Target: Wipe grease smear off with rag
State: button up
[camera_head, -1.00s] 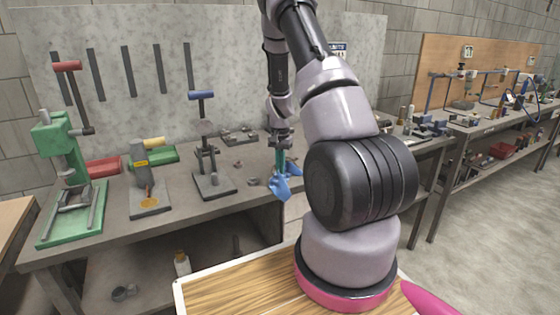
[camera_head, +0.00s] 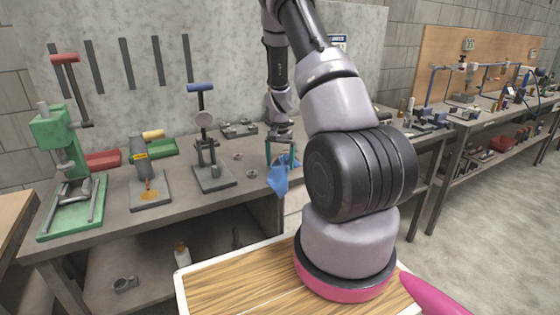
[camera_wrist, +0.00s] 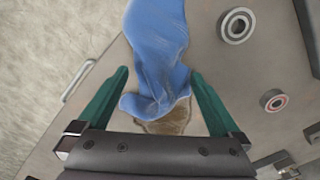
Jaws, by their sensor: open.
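A blue rag (camera_head: 278,178) lies at the front edge of the grey workbench, partly hanging over it. My gripper (camera_head: 281,153) is over the rag, fingers apart and pointing down. In the wrist view the rag (camera_wrist: 157,50) runs between the open green fingers (camera_wrist: 160,74), with its near end bunched between them.
A green press (camera_head: 62,165) stands at the far left, and a press with a blue handle (camera_head: 208,150) stands between smear and rag. Small rings (camera_head: 252,173) lie left of the rag; in the wrist view two rings (camera_wrist: 236,25) lie right of it.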

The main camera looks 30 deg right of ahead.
jog(key=shift+f, duration=0.9)
grip_shut()
jog(key=shift+r, duration=0.35)
jog(key=shift+r, duration=0.2)
jog(key=shift+f, duration=0.1)
